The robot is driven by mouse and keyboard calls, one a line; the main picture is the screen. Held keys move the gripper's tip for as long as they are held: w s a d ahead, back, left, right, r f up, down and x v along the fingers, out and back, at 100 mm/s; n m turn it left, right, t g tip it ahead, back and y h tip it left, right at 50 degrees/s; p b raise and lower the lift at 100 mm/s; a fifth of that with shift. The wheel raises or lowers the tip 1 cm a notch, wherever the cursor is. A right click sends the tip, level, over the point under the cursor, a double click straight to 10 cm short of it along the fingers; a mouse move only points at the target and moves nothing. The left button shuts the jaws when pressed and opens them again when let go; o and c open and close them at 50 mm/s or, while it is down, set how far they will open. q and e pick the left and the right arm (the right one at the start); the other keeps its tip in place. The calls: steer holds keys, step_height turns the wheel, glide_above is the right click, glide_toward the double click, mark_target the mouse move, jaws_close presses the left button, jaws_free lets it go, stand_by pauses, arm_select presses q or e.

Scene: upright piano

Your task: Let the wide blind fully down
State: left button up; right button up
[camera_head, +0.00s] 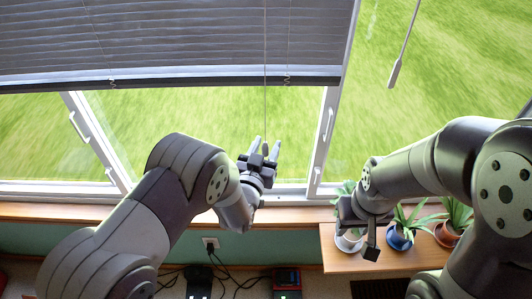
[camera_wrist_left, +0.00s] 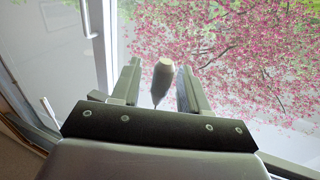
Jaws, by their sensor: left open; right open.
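The wide grey blind (camera_head: 180,40) hangs partly lowered over the window at the upper left, its dark bottom rail (camera_head: 200,82) above the open lower glass. A thin cord (camera_head: 265,110) runs down from it to my left gripper (camera_head: 264,147). In the left wrist view, a pale tapered cord pull (camera_wrist_left: 163,80) sits between the two fingers of the left gripper (camera_wrist_left: 158,88). The fingers are open with gaps beside the pull. My right gripper (camera_head: 360,228) is near the plant shelf at the right, away from the blind. Its fingers are open, partly hidden by their angle.
Another pull (camera_head: 394,74) hangs on a cord at the upper right. Potted plants (camera_head: 400,235) stand on a wooden shelf (camera_head: 340,259) below my right arm. A window sill (camera_head: 60,212) runs along the wall, with cables and a socket (camera_head: 210,243) below.

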arm_select(q)
steer(key=shift+s+a, duration=0.1)
jaws_close()
steer(key=a, duration=0.5)
steer(key=shift+f, duration=0.35)
step_height(320, 180, up, 9)
steer(key=p, duration=0.6)
steer(key=shift+r, duration=0.15)
step_height(320, 180, up, 9)
steer(key=p, duration=0.6)
